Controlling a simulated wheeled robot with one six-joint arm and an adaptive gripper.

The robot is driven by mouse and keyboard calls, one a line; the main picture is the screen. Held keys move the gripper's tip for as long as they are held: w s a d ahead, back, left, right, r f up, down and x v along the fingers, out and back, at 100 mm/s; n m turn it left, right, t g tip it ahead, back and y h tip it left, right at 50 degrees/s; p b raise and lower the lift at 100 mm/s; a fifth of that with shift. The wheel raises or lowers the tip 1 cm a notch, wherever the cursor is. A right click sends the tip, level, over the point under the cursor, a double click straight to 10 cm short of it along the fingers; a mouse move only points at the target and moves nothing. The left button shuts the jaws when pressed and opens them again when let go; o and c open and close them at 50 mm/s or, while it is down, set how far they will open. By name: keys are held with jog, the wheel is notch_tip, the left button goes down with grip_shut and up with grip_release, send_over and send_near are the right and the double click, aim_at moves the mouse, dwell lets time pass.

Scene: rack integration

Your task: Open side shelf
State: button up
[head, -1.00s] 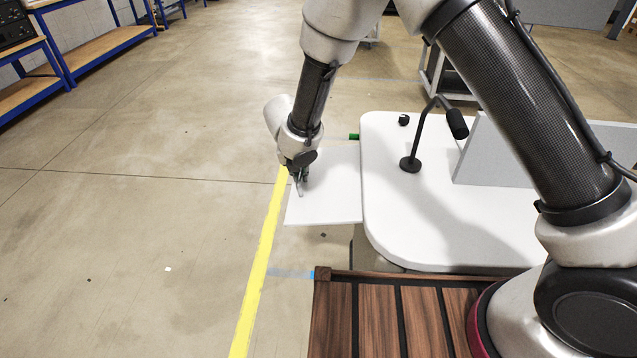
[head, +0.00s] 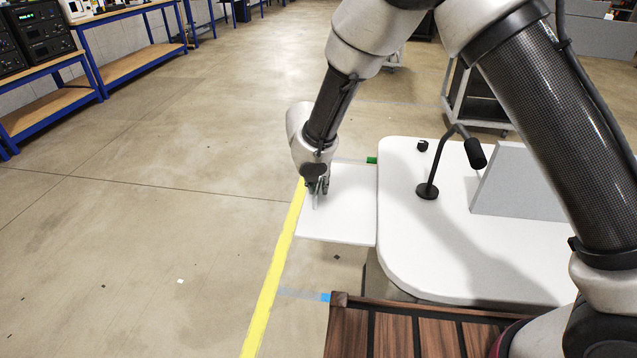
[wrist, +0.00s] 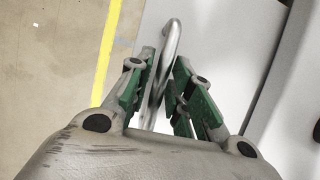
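The side shelf (head: 345,222) is a flat white panel sticking out from the left side of the white table (head: 450,262). A bent silver handle (wrist: 172,38) stands on it, seen in the wrist view; in the head view it is mostly hidden by my gripper (head: 318,188). My gripper points down over the shelf's left part. In the wrist view my green-padded gripper fingers (wrist: 164,62) are apart, one on each side of the handle. The handle runs close to the left finger, with a gap to the right one; contact is unclear.
A black lamp-like stand (head: 428,190) and a grey upright panel (head: 510,182) are on the table. A brown slatted surface (head: 400,335) lies in front. Open floor with a yellow line (head: 272,290) is at left, with workbenches (head: 130,60) beyond.

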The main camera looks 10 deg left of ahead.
jog(key=v, duration=1.2)
jog(key=w+d+r+m, duration=0.2)
jog(key=d+r+m, duration=0.4)
jog(key=d, duration=0.4)
jog(key=w+d+r+m, duration=0.2)
jog(key=d+r+m, duration=0.4)
jog(key=d, duration=0.4)
jog(key=s+d+r+m, duration=0.3)
jog(key=d+r+m, duration=0.15)
jog(key=d, duration=0.35)
jog(key=s+d+r+m, duration=0.3)
jog(key=d+m, duration=0.2)
jog(key=d, duration=0.3)
jog(key=s+d+m, duration=0.6)
jog(key=s+m, duration=0.1)
jog(key=s, duration=0.2)
jog(key=s+d+m, duration=0.6)
jog(key=s+m, duration=0.1)
jog(key=s, duration=0.3)
jog(key=shift+s+d+f+m+y, duration=0.15)
jog(key=shift+s+f+m+y, duration=0.05)
jog(key=shift+s+m+y, duration=0.15)
